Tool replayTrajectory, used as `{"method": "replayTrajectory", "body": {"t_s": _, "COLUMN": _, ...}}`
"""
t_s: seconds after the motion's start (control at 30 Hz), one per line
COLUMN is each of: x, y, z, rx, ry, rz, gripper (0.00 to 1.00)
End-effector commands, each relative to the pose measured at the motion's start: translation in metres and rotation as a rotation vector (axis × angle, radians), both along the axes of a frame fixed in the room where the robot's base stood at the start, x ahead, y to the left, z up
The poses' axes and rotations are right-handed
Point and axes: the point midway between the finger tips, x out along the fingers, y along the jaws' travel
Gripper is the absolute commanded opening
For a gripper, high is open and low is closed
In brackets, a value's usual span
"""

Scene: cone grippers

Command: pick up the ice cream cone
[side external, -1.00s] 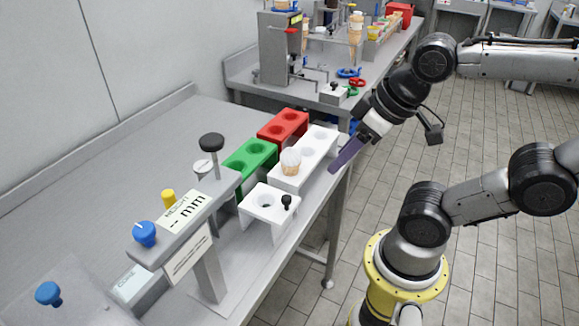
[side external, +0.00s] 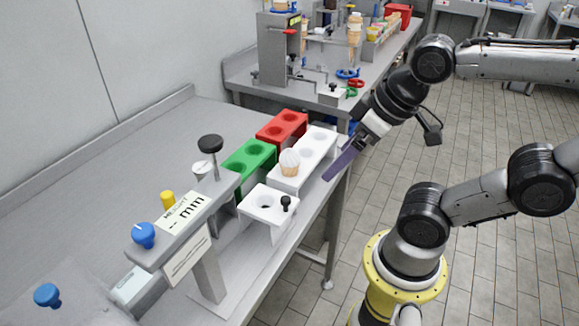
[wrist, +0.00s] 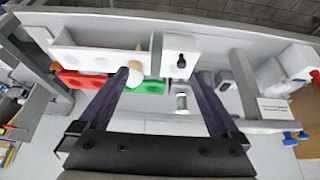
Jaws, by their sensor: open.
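The ice cream cone (side external: 289,162) has a pale top and a tan cone. It stands in the near end of the long white holder (side external: 318,141) on the table. My gripper (side external: 325,179) has dark purple fingers and is to the right of the cone, at the table's right edge, apart from it. In the wrist view my gripper (wrist: 158,76) is open, with the fingers wide apart. The cone (wrist: 134,79) shows there beside the left finger, which overlaps part of it.
A green holder (side external: 236,168) and a red holder (side external: 268,132) stand left of the white one. A small white stand with a black knob (side external: 253,213) and a height gauge (side external: 183,222) are nearer the camera. The table's left part (side external: 130,150) is clear.

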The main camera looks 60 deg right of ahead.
Motion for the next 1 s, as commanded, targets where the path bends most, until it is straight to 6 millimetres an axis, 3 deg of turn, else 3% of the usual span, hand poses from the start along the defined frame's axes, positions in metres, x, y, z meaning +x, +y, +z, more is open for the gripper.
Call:
{"method": "replayTrajectory", "body": {"t_s": 0.23, "x": -0.001, "y": 0.0, "z": 0.0, "rx": -0.036, "ry": 0.005, "rz": 0.067, "gripper": 0.99}}
{"method": "replayTrajectory", "body": {"t_s": 0.43, "x": 0.008, "y": -0.004, "z": 0.018, "rx": -0.223, "ry": 0.016, "rz": 0.39, "gripper": 0.99}}
{"method": "replayTrajectory", "body": {"t_s": 0.8, "x": 0.071, "y": -0.031, "z": 0.055, "rx": -0.56, "ry": 0.172, "rz": 1.055, "gripper": 0.99}}
{"method": "replayTrajectory", "body": {"t_s": 1.0, "x": 0.098, "y": -0.045, "z": 0.049, "rx": -0.555, "ry": 0.242, "rz": 1.108, "gripper": 0.99}}
